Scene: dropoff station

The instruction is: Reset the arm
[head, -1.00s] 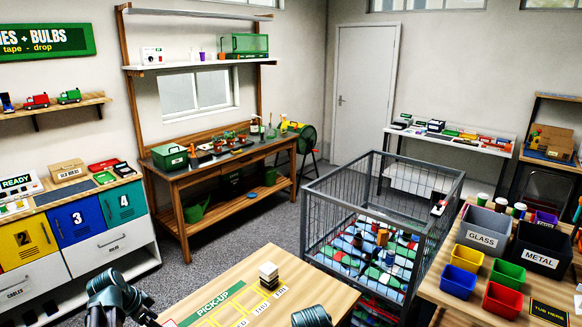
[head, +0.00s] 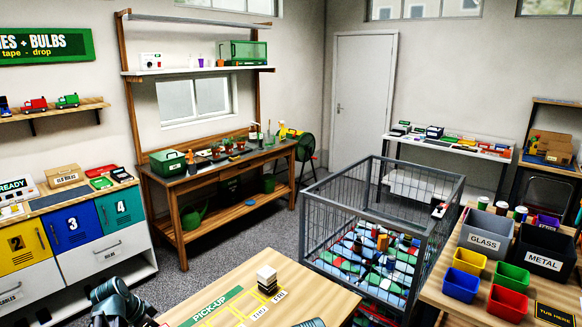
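Part of my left arm (head: 120,300) shows at the bottom left edge of the head view, to the left of the pick-up table. A small part of my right arm (head: 312,323) shows at the bottom edge, in front of the table. Neither gripper's fingers are in the frame, so I cannot see whether they hold anything. The wooden pick-up table (head: 330,297) has a green PICK-UP strip and yellow marked slots. A small stack of pale and dark blocks (head: 267,277) stands on it.
A wire cage cart (head: 445,205) full of colourful items stands beyond the table. On the right are a grey GLASS bin (head: 484,228), a dark METAL bin (head: 541,252) and several small coloured bins. A workbench (head: 215,170) stands at the back. Grey floor lies open at left centre.

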